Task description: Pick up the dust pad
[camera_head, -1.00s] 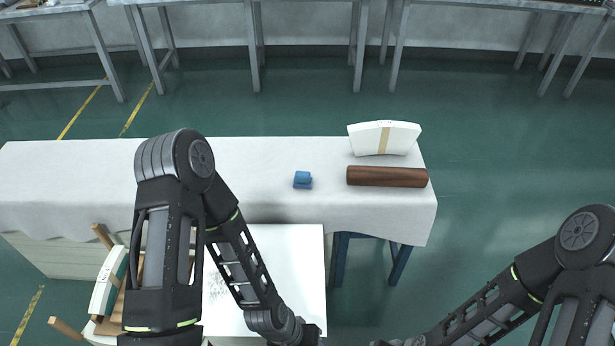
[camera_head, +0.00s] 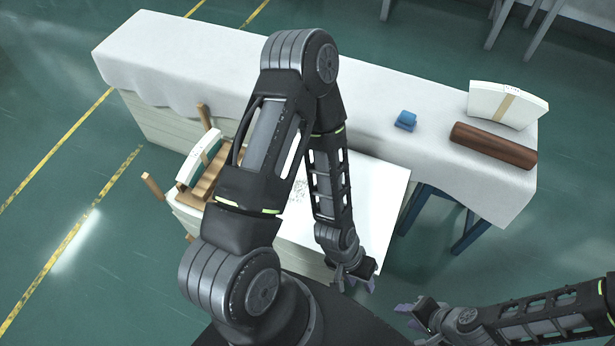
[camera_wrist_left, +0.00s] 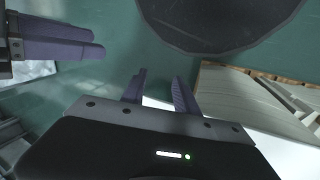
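A small blue object (camera_head: 405,120) lies on the white-covered table. A white fan-shaped stack with a tan band (camera_head: 508,104) stands behind a dark brown roll (camera_head: 493,145) at the table's right end. I cannot tell for sure which of these is the dust pad. My left gripper (camera_head: 355,284) is open and empty, in front of the white board and well short of the blue object. Its open fingers also show in the left wrist view (camera_wrist_left: 160,78).
The long table (camera_head: 200,65) runs across the back. A white board (camera_head: 377,200) lies in front of it, partly behind my left arm. A wooden rack (camera_head: 205,178) with a white banded stack (camera_head: 198,155) stands at the left. Green floor is free at the right.

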